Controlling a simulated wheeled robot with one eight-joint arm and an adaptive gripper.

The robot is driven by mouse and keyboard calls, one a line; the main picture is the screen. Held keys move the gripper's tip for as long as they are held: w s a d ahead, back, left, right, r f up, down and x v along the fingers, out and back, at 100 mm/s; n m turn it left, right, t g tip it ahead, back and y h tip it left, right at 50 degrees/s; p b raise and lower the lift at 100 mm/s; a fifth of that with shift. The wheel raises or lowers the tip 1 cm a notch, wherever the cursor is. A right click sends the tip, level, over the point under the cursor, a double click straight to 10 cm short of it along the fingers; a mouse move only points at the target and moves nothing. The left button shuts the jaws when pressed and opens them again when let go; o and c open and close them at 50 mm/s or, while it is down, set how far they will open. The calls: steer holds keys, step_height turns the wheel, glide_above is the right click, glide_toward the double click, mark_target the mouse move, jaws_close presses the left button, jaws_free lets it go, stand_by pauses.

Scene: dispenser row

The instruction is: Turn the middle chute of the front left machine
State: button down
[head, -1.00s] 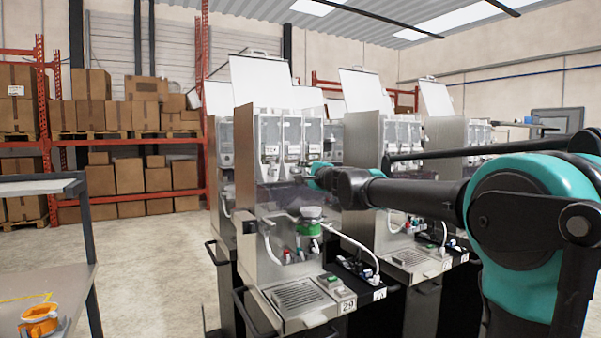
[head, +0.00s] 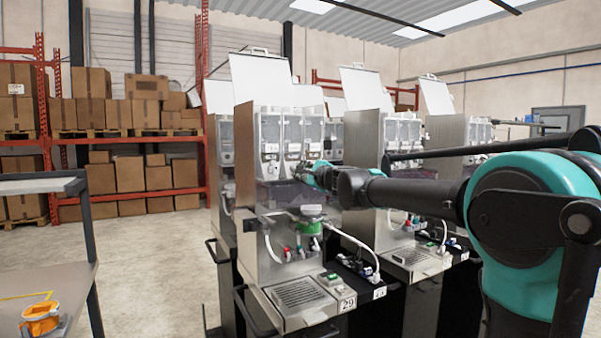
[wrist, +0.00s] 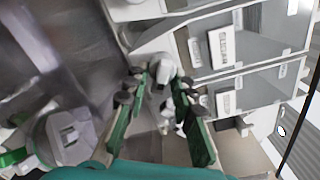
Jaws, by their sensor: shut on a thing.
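The front left machine (head: 245,190) has a steel side panel, an open lid and a row of clear canisters with white fronts. My gripper (wrist: 165,92) is at the front of this machine, below the canisters, and its tip is small in the head view (head: 304,174). In the wrist view its green fingers stand on both sides of a small white chute (wrist: 163,68) and are shut on it. The chute looks like the middle one, but the fingers partly cover it. Its exact angle is hard to tell.
A green-rimmed mixing bowl (head: 311,226) and hoses sit below the canisters. A drip tray (head: 300,293) juts out at the front. More machines (head: 405,190) stand to the right. A grey table with an orange part (head: 40,318) is at left. Open floor lies between.

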steer(key=c, duration=1.6)
jaws_free()
steer(key=v, duration=1.2)
